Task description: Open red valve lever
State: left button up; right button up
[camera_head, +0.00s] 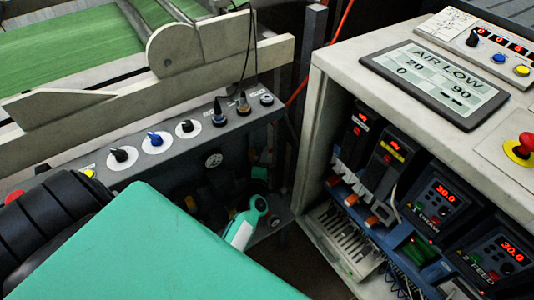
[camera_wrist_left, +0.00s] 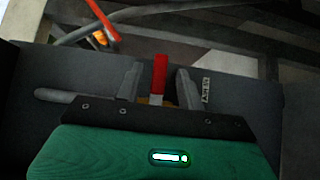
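The red valve lever (camera_wrist_left: 159,74) stands upright in the middle of the left wrist view, with a yellowish part at its foot. My left gripper (camera_wrist_left: 160,90) has its two grey fingers apart, one on each side of the lever. A narrow gap shows between the lever and each finger, so the gripper is open and not clamped on it. I cannot make out the lever in the head view, where my teal arm covers much of the lower middle. My right gripper is in neither view.
A grey panel with knobs (camera_head: 154,141) runs along the left, below a pale machine frame (camera_head: 180,50). A cabinet with an "AIR LOW" display (camera_head: 436,84) and a red stop button (camera_head: 525,143) stands at right. A small label (camera_wrist_left: 206,90) sits right of the fingers.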

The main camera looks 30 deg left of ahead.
pick_arm(q)
jog(key=shift+x, duration=1.4)
grip_shut()
